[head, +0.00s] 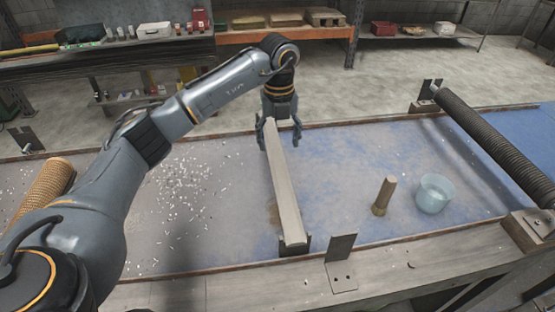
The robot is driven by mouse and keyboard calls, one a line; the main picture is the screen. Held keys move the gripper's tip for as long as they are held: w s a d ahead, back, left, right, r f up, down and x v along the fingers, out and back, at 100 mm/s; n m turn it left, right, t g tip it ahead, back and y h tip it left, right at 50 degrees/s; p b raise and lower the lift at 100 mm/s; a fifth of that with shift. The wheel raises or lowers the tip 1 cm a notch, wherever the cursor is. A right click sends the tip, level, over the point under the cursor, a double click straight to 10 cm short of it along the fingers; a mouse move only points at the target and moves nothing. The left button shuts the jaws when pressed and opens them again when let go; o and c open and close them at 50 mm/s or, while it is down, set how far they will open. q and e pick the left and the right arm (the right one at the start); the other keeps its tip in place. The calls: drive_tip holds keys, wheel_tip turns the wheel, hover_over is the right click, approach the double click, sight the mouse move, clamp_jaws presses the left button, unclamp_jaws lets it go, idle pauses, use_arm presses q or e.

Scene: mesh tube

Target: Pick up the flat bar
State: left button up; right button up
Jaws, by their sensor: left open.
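The flat bar (285,190) is a long, pale grey strip. It runs from the far middle of the blue bench top toward the near edge, where its near end meets a small dark bracket (296,246). My left gripper (279,138) points down at the bar's far end. Its fingers are open, one on each side of the bar, and the bar's far end hides part of the gripper. I cannot tell whether the fingers touch the bar. My right gripper is not in view.
A short brown peg (385,193) and a light blue cup (434,193) stand right of the bar. A dark ribbed tube (495,143) spans the right side. A tan mesh tube (45,186) lies at left. White bits (190,190) litter the bench top (345,165). An upright metal plate (341,262) stands at the front edge.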

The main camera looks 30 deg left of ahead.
sight(278, 160)
use_arm(q)
drive_tip(key=shift+f+p, duration=0.5)
drive_tip(key=shift+f, duration=0.05)
wheel_tip(278, 160, down, 4)
drive_tip(key=shift+a+r+p, duration=0.15)
drive_tip(key=shift+r+p, duration=0.05)
drive_tip(key=shift+p, duration=0.6)
drive_tip(key=shift+f, duration=0.4)
drive_tip(key=c, duration=0.5)
clamp_jaws()
drive_tip(key=shift+r, duration=0.15)
